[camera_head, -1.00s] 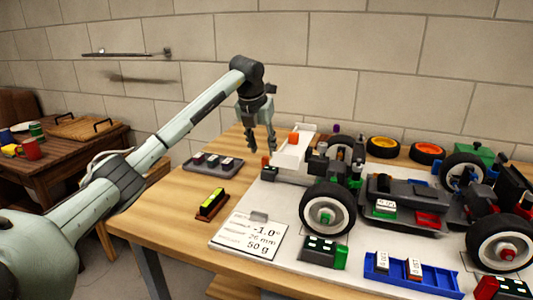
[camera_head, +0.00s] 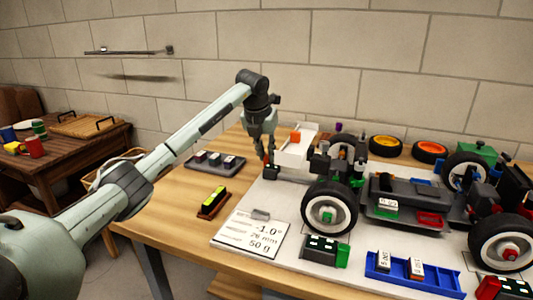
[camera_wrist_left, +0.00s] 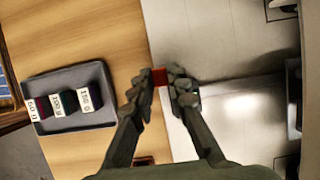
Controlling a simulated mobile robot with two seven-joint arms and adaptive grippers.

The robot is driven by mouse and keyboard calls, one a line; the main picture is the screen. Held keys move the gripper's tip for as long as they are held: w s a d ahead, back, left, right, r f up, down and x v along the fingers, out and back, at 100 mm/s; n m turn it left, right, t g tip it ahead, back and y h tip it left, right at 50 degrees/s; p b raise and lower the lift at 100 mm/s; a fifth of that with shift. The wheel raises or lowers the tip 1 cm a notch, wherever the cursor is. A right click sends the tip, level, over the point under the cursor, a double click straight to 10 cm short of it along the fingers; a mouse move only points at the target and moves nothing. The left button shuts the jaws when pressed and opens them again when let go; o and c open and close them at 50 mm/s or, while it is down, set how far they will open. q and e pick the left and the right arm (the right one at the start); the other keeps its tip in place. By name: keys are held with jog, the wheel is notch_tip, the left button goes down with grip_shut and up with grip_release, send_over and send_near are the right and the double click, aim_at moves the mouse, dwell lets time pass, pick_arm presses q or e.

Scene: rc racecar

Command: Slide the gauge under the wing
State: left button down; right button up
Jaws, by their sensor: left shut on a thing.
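My left gripper (camera_head: 267,160) points down at the left end of the car and is shut on a small red and dark block (camera_head: 269,172), which looks like the gauge. Its red part (camera_wrist_left: 160,77) shows between the fingertips in the left wrist view; the fingers hide most of the rest. The block is low, close to the board; I cannot tell whether it touches. A low dark bar (camera_head: 290,174) at the car's left end, beside the block, may be the wing. My right gripper is not in view.
A grey tray (camera_head: 228,172) with several labelled weights stands to the left. The car's wheel (camera_head: 329,208) and a blue tray (camera_head: 440,282) are to the right.

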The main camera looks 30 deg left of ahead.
pick_arm(q)
jog(key=shift+d, duration=0.1)
jog(key=shift+w+d+p, duration=0.2)
jog(key=shift+d+p, duration=0.05)
jog(key=shift+d, duration=0.55)
jog(key=shift+w+d+p, duration=0.2)
jog(key=shift+d+p, duration=0.05)
jog(key=shift+d, duration=0.5)
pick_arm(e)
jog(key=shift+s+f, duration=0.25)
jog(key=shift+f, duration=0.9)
pick_arm(q)
jog(key=c, duration=1.5)
grip_release()
jog(key=shift+d, duration=0.15)
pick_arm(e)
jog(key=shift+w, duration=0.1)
pick_arm(q)
jog(key=shift+r, duration=0.2)
jog(key=v, duration=1.1)
jog(key=shift+s+r, duration=0.25)
